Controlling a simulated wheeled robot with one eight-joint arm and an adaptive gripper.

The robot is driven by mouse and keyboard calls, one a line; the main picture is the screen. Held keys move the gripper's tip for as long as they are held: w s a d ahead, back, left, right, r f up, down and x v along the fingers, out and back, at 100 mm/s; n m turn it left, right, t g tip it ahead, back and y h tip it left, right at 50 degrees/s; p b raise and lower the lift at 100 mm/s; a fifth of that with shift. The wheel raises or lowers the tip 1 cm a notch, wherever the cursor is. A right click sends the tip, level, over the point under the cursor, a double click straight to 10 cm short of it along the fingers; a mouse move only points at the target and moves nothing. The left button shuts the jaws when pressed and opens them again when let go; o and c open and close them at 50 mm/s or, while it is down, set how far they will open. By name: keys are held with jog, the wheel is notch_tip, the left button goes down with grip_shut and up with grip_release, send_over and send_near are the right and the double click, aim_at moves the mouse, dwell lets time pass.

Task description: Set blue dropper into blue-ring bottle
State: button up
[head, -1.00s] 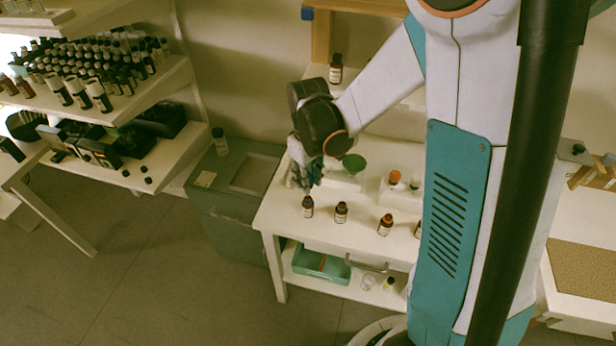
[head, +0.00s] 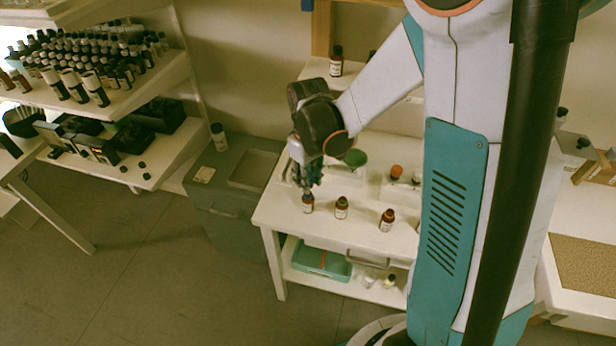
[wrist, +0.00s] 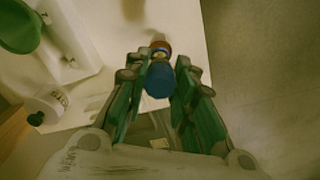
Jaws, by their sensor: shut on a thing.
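My gripper (head: 307,186) points down over the leftmost amber bottle (head: 307,204) near the front left of the white table. In the wrist view, my gripper (wrist: 159,85) is shut on the blue dropper (wrist: 160,80), its blue bulb between the fingers. The amber bottle (wrist: 160,46) shows just beyond the bulb, in line with it. The dropper's lower end is hidden, so I cannot tell how far it is inside the neck. The bottle stands upright; its ring colour is not clear.
Amber bottles (head: 341,208) and (head: 387,220) stand to the right on the white table (head: 285,215). Behind are a green rounded object (head: 355,158) and an orange-topped piece (head: 396,171). A grey-green cabinet (head: 225,195) stands left of the table.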

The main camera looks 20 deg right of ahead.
jog(key=shift+f, duration=0.15)
jog(key=shift+f+b, duration=1.2)
jog(key=shift+f, duration=0.1)
jog(key=o, duration=0.7)
jog(key=shift+r, duration=0.15)
jog(key=shift+r+p, duration=2.35)
jog(key=shift+r, duration=1.05)
